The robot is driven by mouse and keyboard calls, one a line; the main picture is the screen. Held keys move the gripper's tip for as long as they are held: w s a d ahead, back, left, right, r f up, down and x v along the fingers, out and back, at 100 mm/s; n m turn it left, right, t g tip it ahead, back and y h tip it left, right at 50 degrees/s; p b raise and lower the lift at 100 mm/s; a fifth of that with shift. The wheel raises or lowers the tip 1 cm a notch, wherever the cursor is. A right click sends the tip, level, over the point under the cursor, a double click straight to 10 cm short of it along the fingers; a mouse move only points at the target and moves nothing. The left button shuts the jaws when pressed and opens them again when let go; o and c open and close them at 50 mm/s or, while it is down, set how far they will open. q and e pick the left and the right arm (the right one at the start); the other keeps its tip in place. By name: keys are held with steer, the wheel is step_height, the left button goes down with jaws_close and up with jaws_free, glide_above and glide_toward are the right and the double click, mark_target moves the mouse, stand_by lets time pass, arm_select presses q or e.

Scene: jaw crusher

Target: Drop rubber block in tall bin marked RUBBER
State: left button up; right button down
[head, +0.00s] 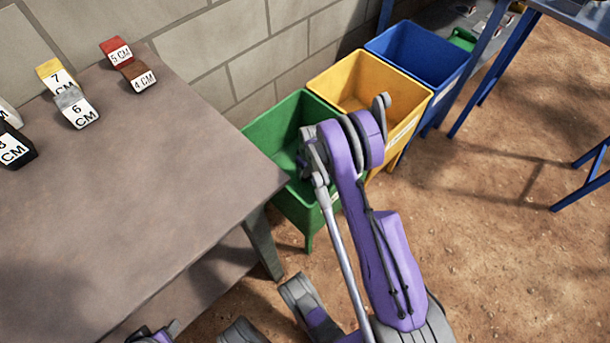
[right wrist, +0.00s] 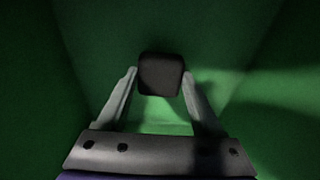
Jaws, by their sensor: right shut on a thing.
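The rubber block, a dark, nearly black block (right wrist: 161,74), is held between the two fingertips of my right gripper (right wrist: 160,80) in the right wrist view. Green walls surround the gripper and block there, and the block hangs inside the green bin (head: 275,125). In the head view my purple right arm reaches over this bin's opening, and its fingers and the block are hidden. The green bin stands on legs beside the table. No lettering on it can be read from here, so I cannot tell which bin is marked RUBBER. My left gripper is not clearly seen.
A yellow bin (head: 335,78) and a blue bin (head: 405,50) stand in line behind the green one, along a block wall (head: 235,65). The brown table (head: 165,190) at left holds several blocks with CM labels at its far left. A blue-framed table is at upper right.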

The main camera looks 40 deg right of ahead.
mark_target(306, 172)
steer(key=shift+f+b, duration=0.4)
steer(key=shift+f, duration=1.25)
steer(key=shift+f, duration=0.15)
steer(key=shift+c, duration=0.2)
jaws_free()
steer(key=r+p, duration=0.1)
steer(key=r, duration=0.3)
steer(key=s+r+p, duration=0.1)
steer(key=r, duration=0.3)
steer(key=r+p, duration=0.1)
steer(key=r, duration=0.3)
steer(key=shift+s+r+p, duration=0.15)
steer(key=shift+s+p, duration=0.1)
steer(key=shift+p, duration=0.05)
steer(key=shift+d, duration=0.15)
